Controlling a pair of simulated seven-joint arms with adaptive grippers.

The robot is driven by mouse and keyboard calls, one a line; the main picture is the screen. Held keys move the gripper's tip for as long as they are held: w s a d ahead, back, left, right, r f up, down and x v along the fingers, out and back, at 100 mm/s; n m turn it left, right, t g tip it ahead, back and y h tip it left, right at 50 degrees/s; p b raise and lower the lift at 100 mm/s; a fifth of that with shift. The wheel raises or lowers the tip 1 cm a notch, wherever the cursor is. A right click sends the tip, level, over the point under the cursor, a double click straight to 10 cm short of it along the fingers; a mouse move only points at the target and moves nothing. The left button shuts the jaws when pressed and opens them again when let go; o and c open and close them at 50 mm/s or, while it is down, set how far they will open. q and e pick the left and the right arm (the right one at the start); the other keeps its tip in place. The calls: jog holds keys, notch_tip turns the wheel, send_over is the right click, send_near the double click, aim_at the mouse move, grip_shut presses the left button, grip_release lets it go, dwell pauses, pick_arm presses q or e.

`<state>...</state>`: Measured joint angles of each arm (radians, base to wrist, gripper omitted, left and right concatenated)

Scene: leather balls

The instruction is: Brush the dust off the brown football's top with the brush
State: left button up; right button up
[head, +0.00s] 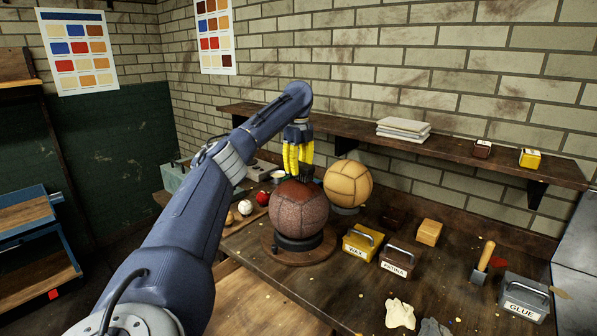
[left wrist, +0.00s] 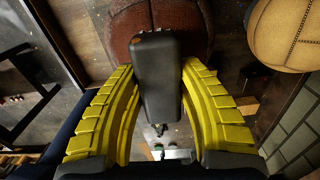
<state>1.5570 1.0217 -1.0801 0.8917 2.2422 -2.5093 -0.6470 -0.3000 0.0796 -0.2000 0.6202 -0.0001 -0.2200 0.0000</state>
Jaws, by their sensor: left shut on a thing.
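The brown football (head: 299,212) sits on a dark ring on a round wooden board (head: 292,257) on the workbench. In the left wrist view it (left wrist: 120,35) fills the top middle, partly hidden by the brush. My left gripper (head: 298,160) has yellow fingers pointing down above the football's top. It is shut on the brush (left wrist: 156,85), a dark block between the fingers. The brush's dark end (head: 306,173) shows just above the ball; I cannot tell whether it touches. My right gripper is not in view.
A tan ball (head: 348,184) stands close behind and right of the football. Right of it are the wax tin (head: 358,246), another labelled tin (head: 397,261), a yellow block (head: 429,232) and the glue tin (head: 523,299). A shelf (head: 450,151) runs along the wall. Small balls lie left.

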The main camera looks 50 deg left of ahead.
pick_arm(q)
jog(key=shift+r, duration=2.85)
